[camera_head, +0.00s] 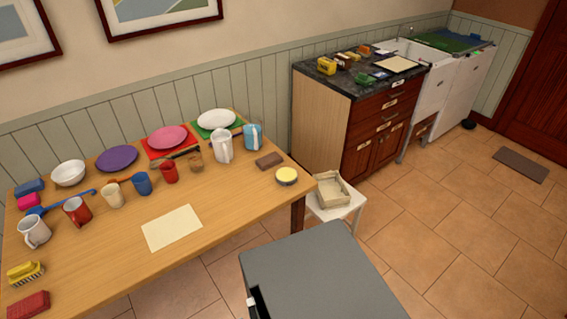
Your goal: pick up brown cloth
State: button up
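A small brown folded piece (269,160), which looks like the brown cloth, lies flat near the right end of the long wooden table (105,277). It is just left of and behind a round yellow-topped tin or sponge (287,176). A blue cup (253,137) and a white pitcher (222,146) stand behind and to its left. Nothing covers the brown piece. It is too small in view to tell its texture. My gripper is not in view.
Several mugs, bowls and plates crowd the table's back and left. A cream sheet (172,228) lies at its front middle. Tiled floor is open at right.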

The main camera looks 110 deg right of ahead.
aim_at(271, 161)
jog(key=z, duration=3.85)
